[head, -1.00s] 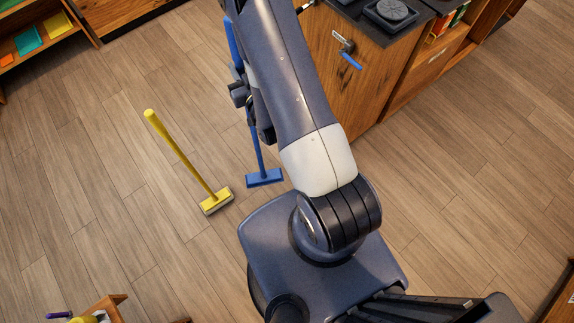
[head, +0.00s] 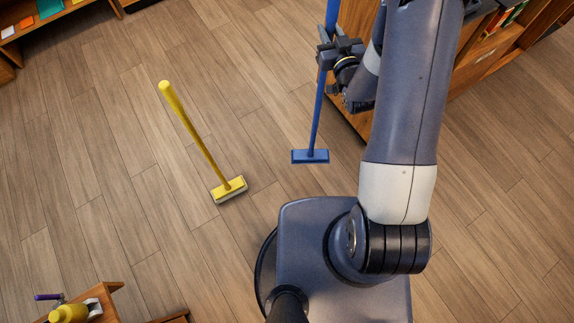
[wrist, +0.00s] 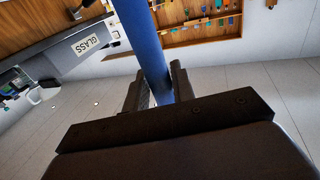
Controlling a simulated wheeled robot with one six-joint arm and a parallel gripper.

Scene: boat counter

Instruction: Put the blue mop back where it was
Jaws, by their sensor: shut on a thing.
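The blue mop (head: 318,110) is held upright by my gripper (head: 338,50), which is shut on the upper part of its handle. Its flat blue head (head: 310,156) is low, near the floor; I cannot tell whether it touches. In the wrist view the blue handle (wrist: 150,50) runs between the two fingers of my gripper (wrist: 158,90). A yellow mop (head: 200,140) stands to the left, its handle leaning up and left from its yellow head (head: 229,189).
A wooden cabinet (head: 345,110) is close behind the blue mop, partly hidden by my arm. Shelves (head: 50,18) stand at the top left. A wooden piece with a yellow bottle (head: 70,313) is at the bottom left. Wood floor (head: 110,160) is clear around the yellow mop.

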